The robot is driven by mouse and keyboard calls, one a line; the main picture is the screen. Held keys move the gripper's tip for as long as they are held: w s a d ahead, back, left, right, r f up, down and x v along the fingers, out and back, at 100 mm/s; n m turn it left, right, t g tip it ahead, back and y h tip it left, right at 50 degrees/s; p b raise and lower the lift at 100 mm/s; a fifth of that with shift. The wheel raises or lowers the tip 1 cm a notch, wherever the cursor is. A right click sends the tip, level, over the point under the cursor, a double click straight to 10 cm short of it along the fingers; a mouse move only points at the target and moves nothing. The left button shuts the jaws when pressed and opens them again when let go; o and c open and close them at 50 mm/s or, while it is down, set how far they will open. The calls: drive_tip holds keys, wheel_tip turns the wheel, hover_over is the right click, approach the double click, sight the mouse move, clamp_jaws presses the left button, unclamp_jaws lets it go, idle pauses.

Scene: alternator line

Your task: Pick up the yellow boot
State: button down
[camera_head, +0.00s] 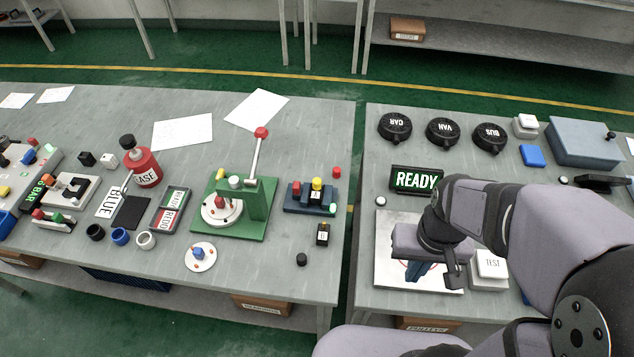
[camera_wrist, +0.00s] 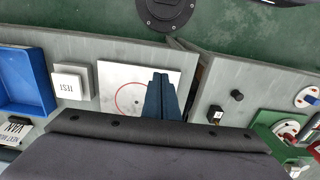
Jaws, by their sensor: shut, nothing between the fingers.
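A small yellow cap (camera_head: 317,184), which looks like the yellow boot, sits on top of a dark piece on a blue block (camera_head: 297,209) at the right of the left table. The wrist view does not clearly show it. My gripper (camera_head: 413,274) is over the white plate on the right table, well to the right of the blue block and apart from it. Its blue fingers (camera_wrist: 160,82) are together and empty. A red circle on the plate (camera_wrist: 108,79) is partly behind the fingers.
A green press (camera_head: 238,226) with a tall red-knobbed lever stands left of the blue block. A red cap (camera_head: 336,172), a labelled black part (camera_head: 322,234) and a black knob (camera_head: 301,259) are close by. A gap separates the tables. A READY sign (camera_head: 416,180) stands behind my gripper.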

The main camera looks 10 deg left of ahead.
drive_tip(key=c, duration=2.5)
unclamp_jaws()
drive_tip(key=o, duration=0.6)
drive_tip(key=shift+c, duration=0.2)
drive_tip(key=shift+f, duration=0.1)
